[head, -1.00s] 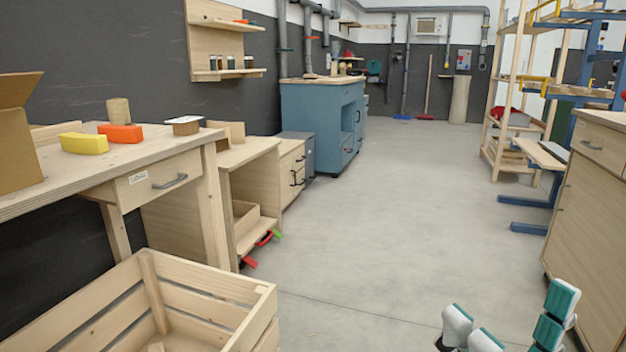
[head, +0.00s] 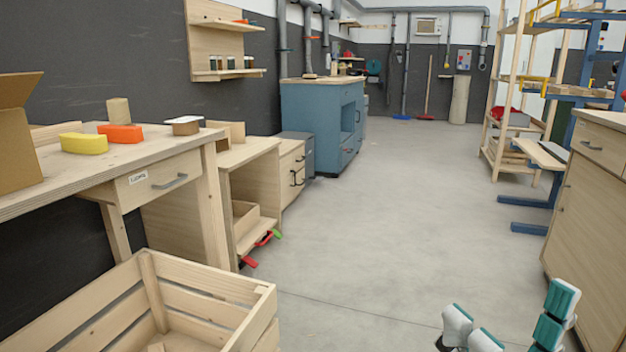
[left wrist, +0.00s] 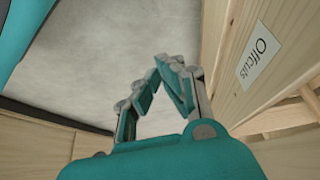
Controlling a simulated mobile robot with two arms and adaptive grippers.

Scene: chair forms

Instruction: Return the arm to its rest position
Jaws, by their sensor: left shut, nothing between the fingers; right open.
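My right gripper (head: 508,325) shows at the bottom right of the head view, open and empty, with teal and white fingers above the bare floor. My left gripper is outside the head view. In the left wrist view my left gripper (left wrist: 160,80) is shut and empty, its fingertips brought together over the grey floor. A wooden wall with a white label reading "Offcuts" (left wrist: 259,63) stands to the right of the left gripper in that view, apart from the fingers.
A slatted wooden crate (head: 205,285) stands at the lower left. A workbench (head: 130,160) bears a yellow block (head: 84,144), an orange block (head: 121,133) and a cardboard box (head: 15,140). A wooden cabinet (head: 590,220) stands at right. The middle floor is clear.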

